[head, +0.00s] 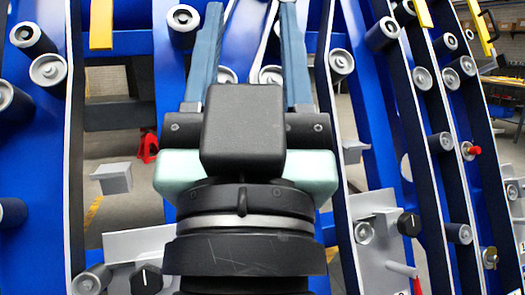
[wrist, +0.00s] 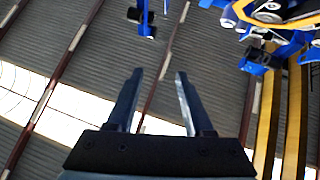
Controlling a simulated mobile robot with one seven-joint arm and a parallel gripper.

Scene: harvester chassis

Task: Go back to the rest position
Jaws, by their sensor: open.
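My gripper (head: 247,55) is in the middle of the head view, in front of the blue harvester chassis (head: 183,75). Its two fingers stand apart and point up in the picture. In the wrist view my gripper (wrist: 157,75) shows two separate fingers with nothing between them. The black camera block and wrist hide part of the chassis in the head view.
Grey rollers (head: 48,69) stick out from the blue beams on both sides. Black knobs (head: 146,280) sit on grey plates low down. Yellow beams (wrist: 294,120) and blue parts (wrist: 256,60) show at right in the wrist view.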

